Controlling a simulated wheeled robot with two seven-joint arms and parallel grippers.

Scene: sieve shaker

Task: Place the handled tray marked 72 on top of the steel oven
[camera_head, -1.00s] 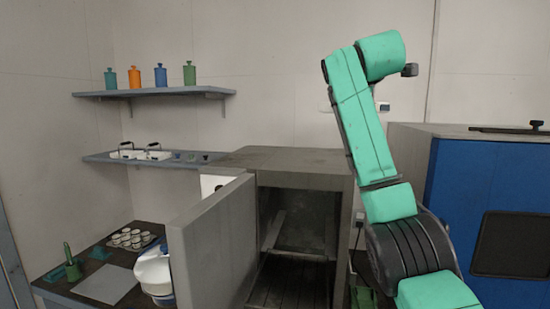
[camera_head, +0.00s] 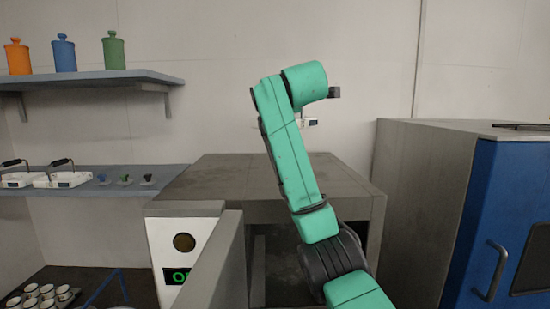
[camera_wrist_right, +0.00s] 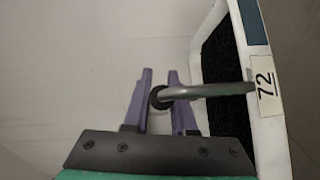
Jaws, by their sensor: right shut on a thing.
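My right gripper (camera_wrist_right: 160,76) has its purple fingers shut on the dark handle (camera_wrist_right: 205,91) of a white-rimmed tray (camera_wrist_right: 272,140) with a dark inside. The label 72 (camera_wrist_right: 265,84) shows on its rim. In the head view only a small white bit of this tray (camera_head: 312,122) shows beside my green arm, against the back wall; my right gripper is hidden there. The grey steel oven (camera_head: 225,178) stands in the middle, its flat top bare where visible. My arm crosses in front of its right part. My left gripper is not in view.
The oven's door (camera_head: 229,262) stands open toward me. A panel with a green display (camera_head: 176,275) is left of it. A blue cabinet (camera_head: 500,220) stands at the right. Two white handled trays (camera_head: 18,180) sit on the lower shelf (camera_head: 130,178); jars stand on the upper shelf (camera_head: 85,78).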

